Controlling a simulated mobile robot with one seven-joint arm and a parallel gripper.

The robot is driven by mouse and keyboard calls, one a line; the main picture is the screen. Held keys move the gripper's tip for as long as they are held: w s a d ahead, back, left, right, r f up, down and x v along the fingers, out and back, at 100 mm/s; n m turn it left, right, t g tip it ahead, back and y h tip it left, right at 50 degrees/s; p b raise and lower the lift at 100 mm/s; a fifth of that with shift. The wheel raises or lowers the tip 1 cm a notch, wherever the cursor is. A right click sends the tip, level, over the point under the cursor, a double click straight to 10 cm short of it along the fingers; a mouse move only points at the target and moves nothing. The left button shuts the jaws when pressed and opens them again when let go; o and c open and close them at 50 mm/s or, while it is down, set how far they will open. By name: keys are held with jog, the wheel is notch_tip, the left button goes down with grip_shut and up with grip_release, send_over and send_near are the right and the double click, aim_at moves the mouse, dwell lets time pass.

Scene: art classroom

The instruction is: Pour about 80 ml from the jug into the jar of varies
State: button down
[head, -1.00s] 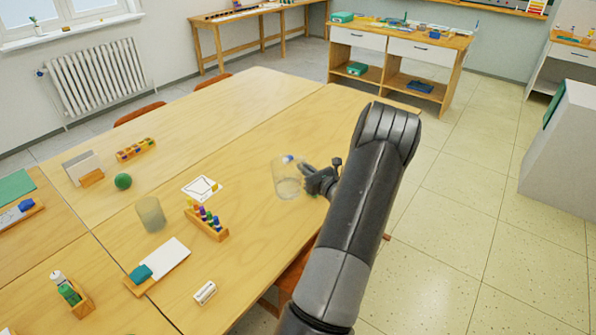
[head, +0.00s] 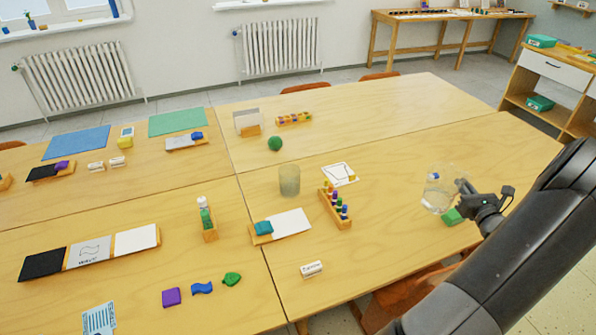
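A clear, see-through jug (head: 435,197) is at the right side of the near right table in the head view. My gripper (head: 466,203) reaches it from the right and appears shut on its side. The jug looks slightly tilted; its fill level is hard to make out, and I cannot tell how high it is above the table. A frosted grey-green jar (head: 289,180) stands upright on the same table, well to the left of the jug and apart from my gripper. Its contents are not clear.
Between jar and jug are a white card (head: 340,174) and a wooden rack of coloured pegs (head: 336,209). A white board with a teal block (head: 281,225) lies in front of the jar. A green ball (head: 275,143) is behind it. A green block (head: 454,217) is beside my gripper.

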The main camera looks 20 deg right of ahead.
jog(key=shift+r, duration=0.8)
jog(key=shift+w+r, duration=0.15)
jog(key=shift+w, duration=0.15)
jog(key=w+a+n+y, duration=0.2)
jog(key=w+a+y, duration=0.1)
jog(key=w, duration=0.9)
jog(key=w+a+n+y, duration=0.2)
jog(key=w+a+y, duration=0.1)
jog(key=w, duration=0.9)
jog(key=w+a+n+y, duration=0.1)
jog(key=w+a+y, duration=0.1)
jog(key=w+a, duration=0.6)
jog(key=w+a+n+y, duration=0.1)
jog(key=w+a, duration=0.4)
jog(key=w, duration=0.7)
jog(key=f, duration=1.3)
jog(key=shift+s+d, duration=0.15)
jog(key=shift+s, duration=0.1)
jog(key=shift+s+n+y, duration=0.1)
jog(key=shift+n+y, duration=0.2)
